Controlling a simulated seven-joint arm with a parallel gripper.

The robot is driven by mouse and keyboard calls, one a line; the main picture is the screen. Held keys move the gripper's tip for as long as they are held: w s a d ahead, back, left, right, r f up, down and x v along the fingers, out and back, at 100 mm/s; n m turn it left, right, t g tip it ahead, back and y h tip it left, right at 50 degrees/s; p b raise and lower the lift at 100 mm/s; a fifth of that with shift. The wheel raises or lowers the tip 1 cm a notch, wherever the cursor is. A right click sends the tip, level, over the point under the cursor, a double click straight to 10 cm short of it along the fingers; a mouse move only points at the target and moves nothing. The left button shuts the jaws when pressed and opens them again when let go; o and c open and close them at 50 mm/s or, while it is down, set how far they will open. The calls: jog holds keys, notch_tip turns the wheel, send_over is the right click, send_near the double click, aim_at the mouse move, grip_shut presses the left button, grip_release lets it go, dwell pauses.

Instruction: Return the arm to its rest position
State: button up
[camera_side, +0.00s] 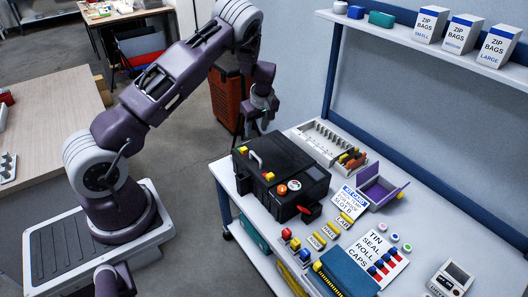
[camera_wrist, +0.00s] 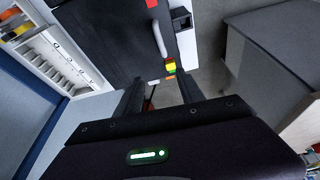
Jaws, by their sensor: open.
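My gripper (camera_side: 256,124) hangs above the back left corner of the workbench, beside and above the black case, with the arm bent high. In the wrist view, the two dark fingers of my gripper (camera_wrist: 160,93) are spread apart with nothing between them. I cannot tell the exact height of the gripper over the bench.
A shelf (camera_side: 420,47) holds zip-bag boxes. An orange cabinet (camera_side: 225,100) stands behind my arm. Grey floor is clear between tables.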

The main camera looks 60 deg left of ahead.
jog(key=s+d+r+m+t+h, duration=0.2)
jog(key=s+d+r+m, duration=0.25)
jog(key=d+r, duration=0.7)
jog(key=s+d+r+m+t+h, duration=0.1)
jog(key=s+d+r+m+h, duration=0.15)
jog(key=s+d+r, duration=0.8)
jog(key=s+d+r+m+t, duration=0.1)
jog(key=s+d+r+m, duration=0.1)
jog(key=s+m, duration=0.3)
jog(key=s+d+r+m+t, duration=0.1)
jog(key=s+d+r+m, duration=0.2)
jog(key=s, duration=0.7)
notch_tip(320, 180, up, 2)
jog(key=shift+s+r+m+y, duration=0.2)
jog(key=shift+m+y, duration=0.25)
jog(key=shift+m, duration=0.55)
